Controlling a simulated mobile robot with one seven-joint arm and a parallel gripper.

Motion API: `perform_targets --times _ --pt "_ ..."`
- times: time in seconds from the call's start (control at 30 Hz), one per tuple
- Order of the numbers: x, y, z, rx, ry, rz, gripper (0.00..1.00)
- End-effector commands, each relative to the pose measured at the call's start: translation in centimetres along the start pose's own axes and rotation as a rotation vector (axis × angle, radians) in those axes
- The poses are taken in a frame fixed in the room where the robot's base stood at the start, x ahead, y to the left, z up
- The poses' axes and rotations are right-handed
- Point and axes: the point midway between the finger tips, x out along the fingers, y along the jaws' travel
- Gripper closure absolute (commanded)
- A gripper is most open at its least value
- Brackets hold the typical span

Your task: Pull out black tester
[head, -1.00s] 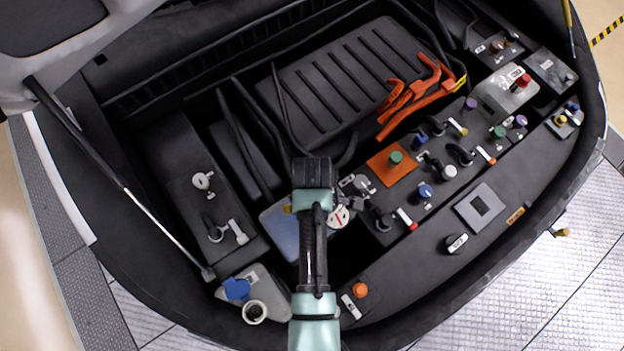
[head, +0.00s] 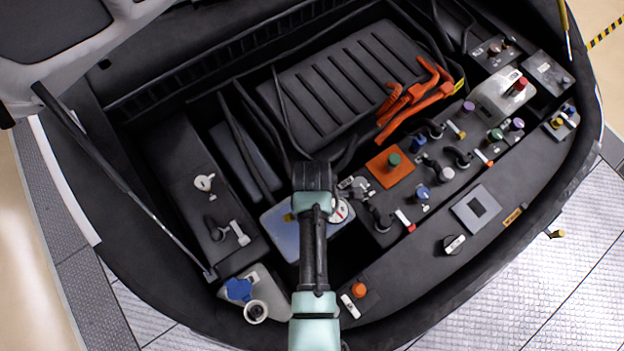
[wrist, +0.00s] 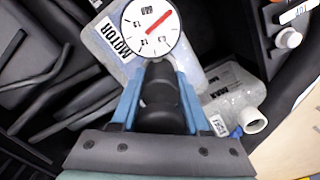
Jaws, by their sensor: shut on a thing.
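The tester has a round white dial (wrist: 150,28) with a red needle and a black body (wrist: 160,88). My gripper (wrist: 158,82) is shut on the black body, with a blue finger on either side, in the wrist view. The dial lies just beyond the fingertips there. In the head view, part of the dial (head: 340,211) shows to the right of my wrist, which hides the fingers and the rest of the tester. I cannot tell whether its lower end is still seated in anything.
A translucent tank marked MOTOR (wrist: 112,42) lies behind the dial. A reservoir with an open white neck (head: 255,311) and a blue cap (head: 238,290) is at lower left. Orange cables (head: 412,100) and a deck with several caps and knobs are at right.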

Motion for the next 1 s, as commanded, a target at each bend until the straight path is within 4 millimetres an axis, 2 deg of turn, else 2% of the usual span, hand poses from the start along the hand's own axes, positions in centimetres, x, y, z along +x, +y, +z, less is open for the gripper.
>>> perform_targets --times 0.2,0.57,1.0 --pt "-0.11 0.05 -0.07 -0.077 0.002 0.001 0.90" --pt "-0.11 0.04 -0.07 -0.091 0.002 0.001 0.90" --pt "-0.17 0.03 -0.06 -0.328 0.001 0.001 0.90"
